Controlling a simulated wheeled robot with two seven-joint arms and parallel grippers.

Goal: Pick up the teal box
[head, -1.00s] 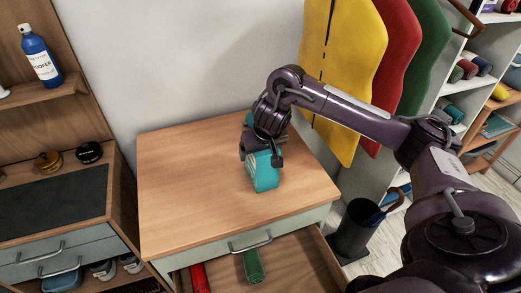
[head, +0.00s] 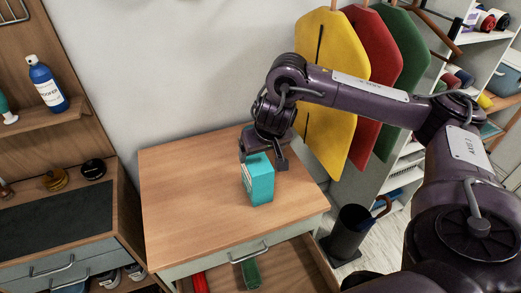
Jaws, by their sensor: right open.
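The teal box (head: 261,183) stands upright on the wooden top of the tool chest (head: 190,215), right of its middle. A pale label shows on its left side. My right gripper (head: 263,158) is open at the back and top of the box, with one finger to its left and one to its right. The gripper partly hides the top of the box. I cannot tell whether the fingers touch it. My left gripper is not in view.
The chest's drawer is open at the front, with a red item (head: 201,283) and a green item (head: 251,273) inside. A dark bin (head: 350,232) stands to the right. Yellow, red and green garments hang behind my arm. The left of the chest top is clear.

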